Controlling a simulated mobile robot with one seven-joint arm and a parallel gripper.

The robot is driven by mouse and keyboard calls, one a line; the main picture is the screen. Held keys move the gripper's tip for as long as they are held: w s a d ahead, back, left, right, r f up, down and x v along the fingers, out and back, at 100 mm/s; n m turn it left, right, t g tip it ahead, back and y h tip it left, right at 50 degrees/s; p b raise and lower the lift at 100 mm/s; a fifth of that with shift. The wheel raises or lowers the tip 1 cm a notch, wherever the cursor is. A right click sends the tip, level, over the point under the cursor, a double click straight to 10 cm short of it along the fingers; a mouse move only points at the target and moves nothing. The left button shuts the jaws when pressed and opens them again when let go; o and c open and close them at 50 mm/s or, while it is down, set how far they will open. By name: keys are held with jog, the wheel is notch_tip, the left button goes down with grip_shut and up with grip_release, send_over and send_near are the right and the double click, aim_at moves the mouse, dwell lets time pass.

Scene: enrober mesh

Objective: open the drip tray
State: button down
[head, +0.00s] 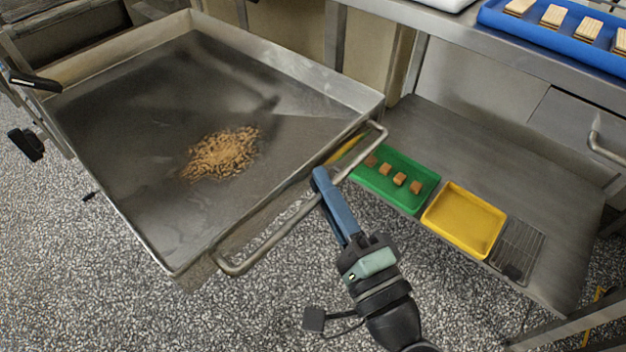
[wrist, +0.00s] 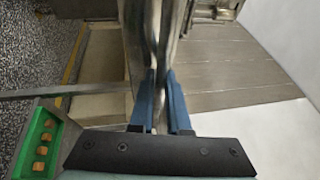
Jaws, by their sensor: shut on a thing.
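The drip tray (head: 110,130) is a wide, shallow steel pan, pulled out over the speckled floor. A patch of tan crumbs lies on its bottom. A bar handle (head: 237,267) runs along its front edge. My gripper (head: 319,177) is at the handle, right of its middle, with its blue fingers shut on the bar. In the wrist view the blue fingers (wrist: 159,90) close around the steel handle bar (wrist: 158,30). The fingers hide the gripped part of the bar.
Right of the tray, a low steel shelf holds a green tray (head: 425,193) with several brown pieces, an empty yellow tray (head: 464,220) and a wire rack (head: 518,250). A blue tray (head: 545,35) of wafers stands on the counter above. Open floor lies in front.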

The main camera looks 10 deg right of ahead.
jog(key=shift+s+d, duration=0.1)
jog(key=shift+s, duration=0.05)
jog(key=c, duration=1.2)
grip_release()
jog(key=shift+o, duration=0.2)
jog(key=v, duration=1.3)
jog(key=shift+f, duration=0.15)
